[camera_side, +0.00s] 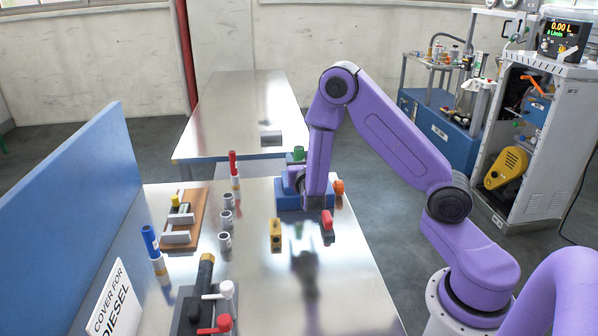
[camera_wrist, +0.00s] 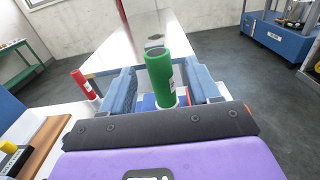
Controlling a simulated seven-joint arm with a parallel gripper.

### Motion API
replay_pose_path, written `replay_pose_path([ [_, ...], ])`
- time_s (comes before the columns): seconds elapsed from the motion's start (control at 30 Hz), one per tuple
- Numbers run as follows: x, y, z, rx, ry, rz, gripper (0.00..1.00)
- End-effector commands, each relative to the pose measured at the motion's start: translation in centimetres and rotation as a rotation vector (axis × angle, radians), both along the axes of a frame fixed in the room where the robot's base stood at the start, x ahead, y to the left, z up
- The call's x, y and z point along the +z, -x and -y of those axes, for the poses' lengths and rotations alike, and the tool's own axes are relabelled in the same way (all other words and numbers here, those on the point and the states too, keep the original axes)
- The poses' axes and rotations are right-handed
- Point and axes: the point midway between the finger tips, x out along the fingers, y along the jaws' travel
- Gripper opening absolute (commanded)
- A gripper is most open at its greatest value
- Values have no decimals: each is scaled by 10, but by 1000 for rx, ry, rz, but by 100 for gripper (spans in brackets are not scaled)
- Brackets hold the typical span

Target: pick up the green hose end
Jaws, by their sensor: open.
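The green hose end (camera_wrist: 159,75) stands upright in the middle of the wrist view, with a pale band below its green part. Its green top also shows in the side view (camera_side: 298,153), just left of my forearm. My gripper (camera_wrist: 161,88) is open, with one blue-grey finger on each side of the green hose end. I cannot tell whether either finger touches it. In the side view my arm hides most of the gripper and the lower part of the hose end.
A red-topped tube (camera_side: 234,169), several grey cups, a yellow block (camera_side: 275,235) and a red piece (camera_side: 327,220) stand nearby. A wooden board (camera_side: 184,222) and blue panel (camera_side: 70,205) are at left.

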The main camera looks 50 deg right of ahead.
Motion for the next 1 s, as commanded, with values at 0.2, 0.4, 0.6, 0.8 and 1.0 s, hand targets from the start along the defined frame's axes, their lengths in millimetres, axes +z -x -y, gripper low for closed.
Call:
replay_pose_path([
  [0.2,-1,-23,22,-5,-1,2,61],
  [0.4,-1,-31,30,-2,1,-1,61],
  [0.6,-1,-32,30,-2,1,-1,58],
  [0.8,-1,-31,29,-2,1,-1,0],
  [1.0,0,-32,29,-1,1,3,0],
])
